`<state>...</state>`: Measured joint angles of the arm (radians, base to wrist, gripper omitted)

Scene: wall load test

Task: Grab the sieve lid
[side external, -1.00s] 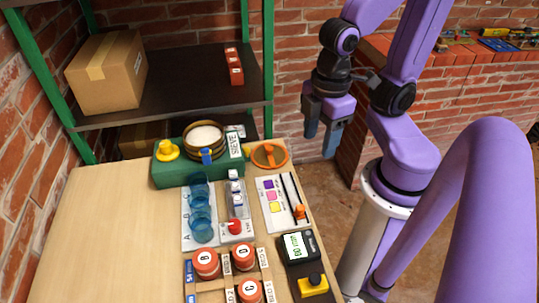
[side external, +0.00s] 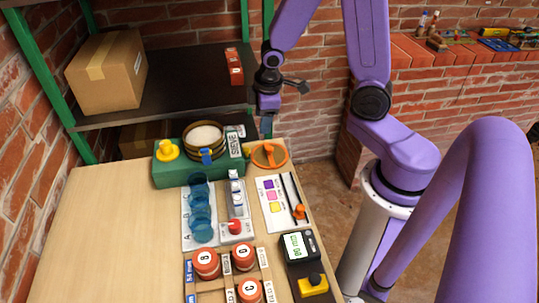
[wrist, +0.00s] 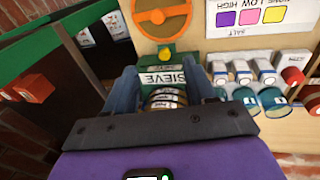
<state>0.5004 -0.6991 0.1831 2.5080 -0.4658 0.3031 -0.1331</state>
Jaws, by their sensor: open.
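The sieve lid (side external: 268,154), an orange ring with an orange bar across it, lies on the wooden table just right of the green sieve box (side external: 168,178). It also shows in the wrist view at the top centre, as an orange ring (wrist: 162,17). My gripper (side external: 266,127) is open and empty, held in the air above and behind the lid near the shelf edge. In the wrist view my gripper (wrist: 163,72) has its fingers apart, with the SIEVE label and sieve visible between and below them. The lid is beyond the fingertips.
The round sieve (side external: 205,139) with pale contents sits on the green box beside a yellow knob (side external: 167,150). Blue cups (side external: 201,212), small jars, a colour card (side external: 274,203) and a scale (side external: 298,247) crowd the table's right. A dark shelf (side external: 180,90) stands behind. The table's left is clear.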

